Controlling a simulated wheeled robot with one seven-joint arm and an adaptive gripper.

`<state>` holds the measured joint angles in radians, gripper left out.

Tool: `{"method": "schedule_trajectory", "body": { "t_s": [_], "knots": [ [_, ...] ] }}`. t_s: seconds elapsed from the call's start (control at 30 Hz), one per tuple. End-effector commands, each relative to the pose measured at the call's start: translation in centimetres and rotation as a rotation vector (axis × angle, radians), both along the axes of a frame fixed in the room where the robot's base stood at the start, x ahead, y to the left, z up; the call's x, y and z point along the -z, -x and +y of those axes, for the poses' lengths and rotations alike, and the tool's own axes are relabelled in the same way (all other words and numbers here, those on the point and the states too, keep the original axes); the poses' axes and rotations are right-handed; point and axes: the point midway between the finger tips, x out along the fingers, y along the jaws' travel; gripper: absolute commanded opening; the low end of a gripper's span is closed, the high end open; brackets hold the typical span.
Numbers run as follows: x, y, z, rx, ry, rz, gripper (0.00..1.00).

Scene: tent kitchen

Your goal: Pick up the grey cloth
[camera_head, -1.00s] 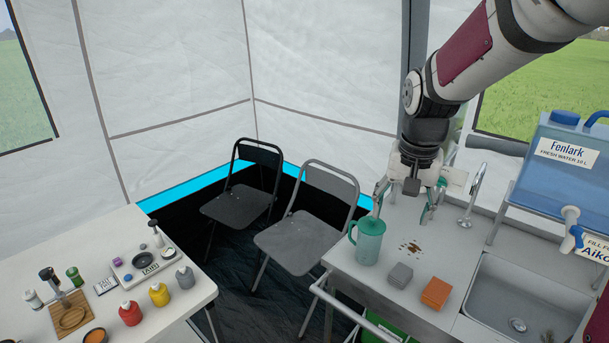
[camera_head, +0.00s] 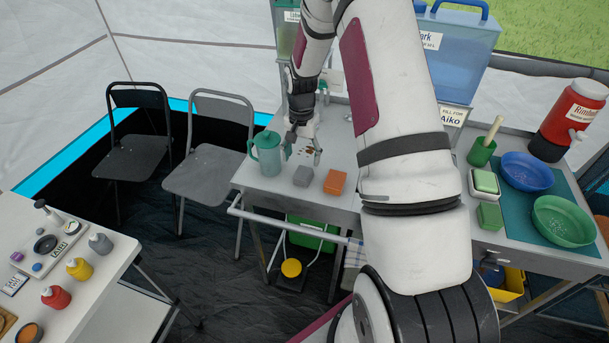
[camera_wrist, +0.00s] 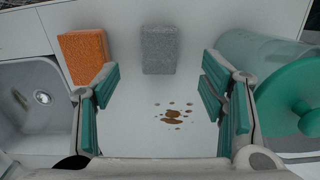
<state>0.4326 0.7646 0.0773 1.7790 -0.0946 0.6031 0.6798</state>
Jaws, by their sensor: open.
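The grey cloth (camera_head: 303,175) is a small folded block lying on the white counter, between the teal jug and an orange block. In the wrist view the grey cloth (camera_wrist: 159,50) lies flat at the top middle, ahead of the fingers. My gripper (camera_head: 302,154) hangs over the counter just behind the cloth, pointing down. In the wrist view my gripper (camera_wrist: 160,95) is open with teal finger pads spread wide and nothing between them but counter. Brown spots (camera_wrist: 172,116) show on the counter between the fingers.
An orange block (camera_head: 335,182) lies right of the cloth. A teal lidded jug (camera_head: 268,154) stands close on the left. In the wrist view the sink (camera_wrist: 40,98) is at left. A bar (camera_head: 280,223) runs along the counter's front. My arm hides part of the counter.

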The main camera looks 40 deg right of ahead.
Motion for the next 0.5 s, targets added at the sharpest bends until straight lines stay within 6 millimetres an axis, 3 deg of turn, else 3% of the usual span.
{"method": "schedule_trajectory", "body": {
  "t_s": [0.1,0.5],
  "knots": [
    [1.6,0.0,0.0,0.001,-0.001,0.001,0.65],
    [4.8,0.1,-0.5,0.0,-0.001,0.001,0.65]
  ]
}}
